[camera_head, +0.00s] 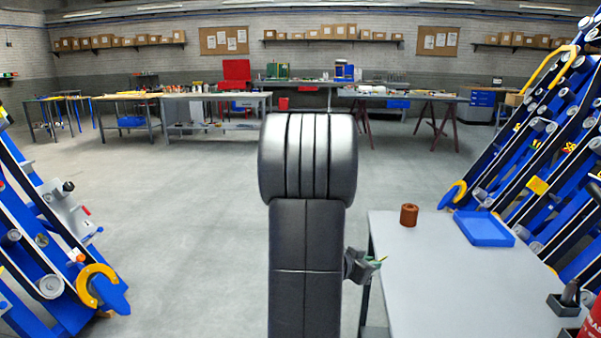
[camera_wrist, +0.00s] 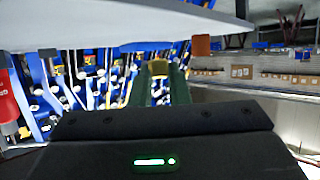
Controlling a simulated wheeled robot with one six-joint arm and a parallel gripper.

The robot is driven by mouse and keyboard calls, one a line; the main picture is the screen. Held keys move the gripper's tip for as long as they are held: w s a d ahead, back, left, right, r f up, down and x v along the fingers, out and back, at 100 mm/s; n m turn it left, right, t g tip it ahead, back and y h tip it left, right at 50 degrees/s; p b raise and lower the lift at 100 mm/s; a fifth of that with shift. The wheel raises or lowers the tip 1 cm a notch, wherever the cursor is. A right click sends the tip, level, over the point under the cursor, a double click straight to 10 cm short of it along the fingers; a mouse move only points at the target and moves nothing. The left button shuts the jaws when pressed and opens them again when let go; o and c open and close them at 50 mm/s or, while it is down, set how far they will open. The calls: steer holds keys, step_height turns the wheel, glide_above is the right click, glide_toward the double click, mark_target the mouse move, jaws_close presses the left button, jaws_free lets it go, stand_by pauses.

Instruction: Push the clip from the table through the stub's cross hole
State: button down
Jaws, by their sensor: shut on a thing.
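My gripper (camera_head: 372,263) is beside the left edge of the grey table (camera_head: 440,290) in the head view, partly hidden by my arm. A thin yellow piece, apparently the clip (camera_head: 383,259), shows at its fingertips. In the wrist view my green fingers (camera_wrist: 157,85) are shut on this small yellow-gold clip (camera_wrist: 158,68). It is held in the air, apart from the table. Its exact shape is too small to tell. I cannot make out the stub or its cross hole for sure among the chassis parts.
A copper-brown cylinder (camera_head: 409,215) and a blue tray (camera_head: 484,229) stand on the table. A red extinguisher (camera_head: 592,322) is at the right edge. Blue chassis frames rise at left (camera_head: 50,250) and right (camera_head: 540,130). The floor between is clear.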

steer(key=w+a+f+n+t+y+p, duration=0.1)
steer(key=w+a+f+n+t+y, duration=0.2)
steer(key=a, duration=0.6)
steer(key=w+a+f+n+t+y, duration=0.2)
steer(key=a+f+n+y, duration=0.15)
steer(key=a, duration=0.55)
steer(key=s+f+n+y+p, duration=0.3)
steer(key=s+p, duration=0.4)
steer(key=p, duration=0.4)
steer(key=shift+a+n+t+y, duration=0.25)
steer(key=shift+n+t+y, duration=0.05)
steer(key=shift+n+y, duration=0.3)
